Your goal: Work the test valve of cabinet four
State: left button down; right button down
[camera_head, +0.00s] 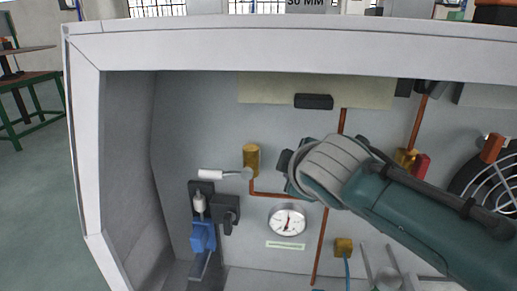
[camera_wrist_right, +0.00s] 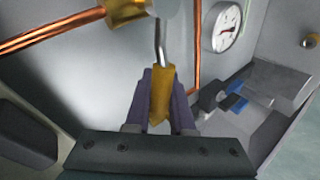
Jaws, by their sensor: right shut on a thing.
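My right gripper (camera_head: 291,168) reaches into the open cabinet (camera_head: 85,165) from the right in the head view. Its wrist hides what it holds there. In the right wrist view the right gripper (camera_wrist_right: 161,92) is shut on a yellow valve handle (camera_wrist_right: 161,80), with one finger on each side. A bent metal stem (camera_wrist_right: 159,40) joins the handle to a pale round body at the top edge, next to a brass fitting (camera_wrist_right: 124,10). I cannot tell from these views whether this is cabinet four's test valve. My left gripper is not in view.
A round gauge (camera_head: 287,220) sits below the right gripper. A brass cylinder (camera_head: 251,160) with a white lever (camera_head: 222,174) and a blue part (camera_head: 203,236) are to its left. Copper pipes (camera_head: 322,246) run along the back wall. A fan guard (camera_head: 497,180) is far right.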

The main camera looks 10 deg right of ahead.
jog(key=shift+d+f+n+g+h+b, duration=0.1)
jog(key=shift+f+n+g+h+b, duration=0.3)
jog(key=shift+f+n+h+b, duration=0.8)
jog(key=shift+s+f, duration=0.1)
jog(key=shift+f, duration=0.15)
jog(key=c, duration=0.8)
grip_release()
jog(key=shift+o, duration=0.2)
jog(key=shift+r, duration=0.1)
jog(key=p+v, duration=0.6)
jog(key=v, duration=0.3)
jog(key=shift+s+r, duration=0.2)
jog(key=shift+s, duration=0.1)
